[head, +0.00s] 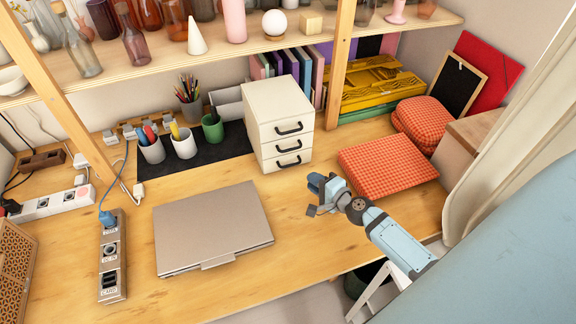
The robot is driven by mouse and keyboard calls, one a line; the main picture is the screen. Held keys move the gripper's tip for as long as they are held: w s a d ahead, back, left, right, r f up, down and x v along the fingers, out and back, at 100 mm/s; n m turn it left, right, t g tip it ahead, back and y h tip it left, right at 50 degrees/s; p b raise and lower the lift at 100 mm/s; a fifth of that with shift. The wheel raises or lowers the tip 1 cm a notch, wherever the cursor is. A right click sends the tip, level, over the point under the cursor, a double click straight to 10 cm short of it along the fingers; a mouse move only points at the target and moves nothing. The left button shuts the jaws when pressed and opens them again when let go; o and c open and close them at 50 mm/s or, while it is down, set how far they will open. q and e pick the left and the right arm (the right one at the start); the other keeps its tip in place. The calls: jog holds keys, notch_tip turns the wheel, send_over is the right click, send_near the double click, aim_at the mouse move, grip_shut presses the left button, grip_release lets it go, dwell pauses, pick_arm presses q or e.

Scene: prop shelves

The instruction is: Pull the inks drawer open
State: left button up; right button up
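A white drawer unit (262,102) stands on the wooden desk below the shelf. Its front has three drawers, top (268,131), middle (270,148) and bottom (271,164), each with a black bar handle. All three look shut. I cannot read any label, so I cannot tell which one is the inks drawer. My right gripper (315,196) is over the desk, to the right of and nearer than the unit, apart from the handles. Its fingers are small and seen at an angle, so their opening is unclear. My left gripper is not in view.
A closed laptop (212,228) lies in front of the unit. An orange checked cushion (386,165) lies to its right. Pen cups (183,142) stand on a dark mat at its left. The shelf (180,56) with bottles overhangs behind.

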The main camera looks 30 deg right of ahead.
jog(key=x, duration=1)
jog(key=shift+w+a, duration=0.1)
jog(key=shift+w, duration=0.2)
jog(key=shift+f, duration=0.1)
grip_shut()
